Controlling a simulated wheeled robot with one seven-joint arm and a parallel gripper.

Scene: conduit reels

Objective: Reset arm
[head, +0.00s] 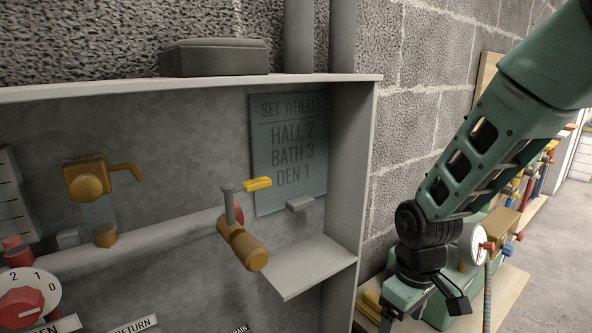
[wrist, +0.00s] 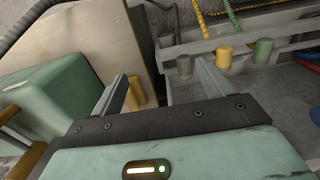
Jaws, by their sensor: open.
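My arm (head: 500,130) reaches in from the upper right in the head view and bends down at a dark joint, right of the open wall cabinet. In the wrist view my gripper (wrist: 165,84) has its two grey fingers spread wide apart, with nothing held between them. A yellow cylinder (wrist: 134,95) shows beside the left finger. A grey cylinder (wrist: 184,66) shows behind the gap. I cannot tell whether the fingers touch either one. In the head view the fingertips are not clearly visible.
The cabinet (head: 369,150) holds brass valves (head: 88,182), a red dial (head: 20,307), a small shelf (head: 305,267) and a sign (head: 290,150). A green machine with a gauge (head: 472,243) stands close behind my wrist. Bare floor (head: 560,250) lies at far right. Green and yellow posts (wrist: 263,50) show in the wrist view.

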